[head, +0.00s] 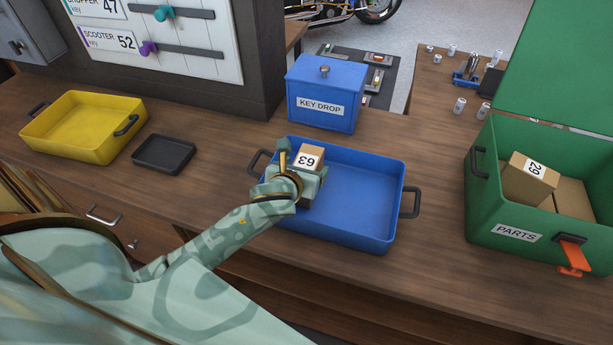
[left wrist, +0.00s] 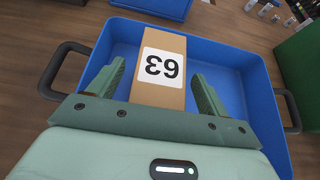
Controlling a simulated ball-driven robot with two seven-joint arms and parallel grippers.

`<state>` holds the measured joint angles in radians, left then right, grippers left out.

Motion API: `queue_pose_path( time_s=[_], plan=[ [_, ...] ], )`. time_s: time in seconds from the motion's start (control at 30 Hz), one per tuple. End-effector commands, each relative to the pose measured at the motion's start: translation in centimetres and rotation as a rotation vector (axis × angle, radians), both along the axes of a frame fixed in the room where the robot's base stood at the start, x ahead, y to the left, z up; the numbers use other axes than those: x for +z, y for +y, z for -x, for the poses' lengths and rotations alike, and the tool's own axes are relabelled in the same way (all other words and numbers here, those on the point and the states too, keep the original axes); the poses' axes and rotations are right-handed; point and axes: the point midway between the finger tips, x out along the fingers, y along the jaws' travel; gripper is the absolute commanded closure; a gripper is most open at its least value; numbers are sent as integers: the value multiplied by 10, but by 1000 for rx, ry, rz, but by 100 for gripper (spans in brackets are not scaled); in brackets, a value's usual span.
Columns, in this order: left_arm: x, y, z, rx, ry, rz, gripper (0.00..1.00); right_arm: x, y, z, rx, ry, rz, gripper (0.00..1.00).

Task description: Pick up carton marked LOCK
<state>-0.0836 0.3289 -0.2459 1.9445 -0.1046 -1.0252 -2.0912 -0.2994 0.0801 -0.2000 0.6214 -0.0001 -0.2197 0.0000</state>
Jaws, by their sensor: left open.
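A brown carton (head: 311,151) with a white label stands in the blue tray (head: 372,242), toward its left side. My left gripper (head: 302,168) is over the tray at this carton. In the left wrist view its open fingers (left wrist: 158,78) are on either side of the carton, with a gap showing at each side. The carton's lower part is hidden by the gripper. My right gripper is not in view.
A green PARTS box (head: 480,222) at the right holds cartons, one labelled 29 or similar (head: 521,186). A blue KEY DROP box (head: 345,75) stands behind the tray. A yellow tray (head: 70,147) and small black tray (head: 165,154) are left. Bare wood lies between the blue tray and PARTS box.

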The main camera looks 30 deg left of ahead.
Motion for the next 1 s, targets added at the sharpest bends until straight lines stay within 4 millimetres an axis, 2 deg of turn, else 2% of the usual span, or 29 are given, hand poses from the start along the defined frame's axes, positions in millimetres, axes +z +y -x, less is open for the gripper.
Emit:
queue_pose_path(
  time_s=[0.03, 0.07, 0.2, 0.3, 0.53, 0.67, 0.83, 1.0],
  plan=[
    [0, 0, 0, 0, 0, 0, 22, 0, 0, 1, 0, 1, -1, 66],
    [0, 0, 0, 0, 0, 0, 27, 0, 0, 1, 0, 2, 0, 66],
    [0, 0, 0, 0, 0, -1, 66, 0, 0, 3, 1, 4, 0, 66],
    [1, 0, 0, 0, -1, -1, 91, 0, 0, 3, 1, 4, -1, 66],
    [1, 0, 0, 0, 0, -1, 91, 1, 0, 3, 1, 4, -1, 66],
    [10, 1, 0, 1, -1, -3, 91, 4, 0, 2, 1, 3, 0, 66],
    [39, 0, 0, -1, -5, -3, 91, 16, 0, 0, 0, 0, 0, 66],
    [79, -34, -13, -1, -8, 3, 91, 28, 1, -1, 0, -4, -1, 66]
  ],
)
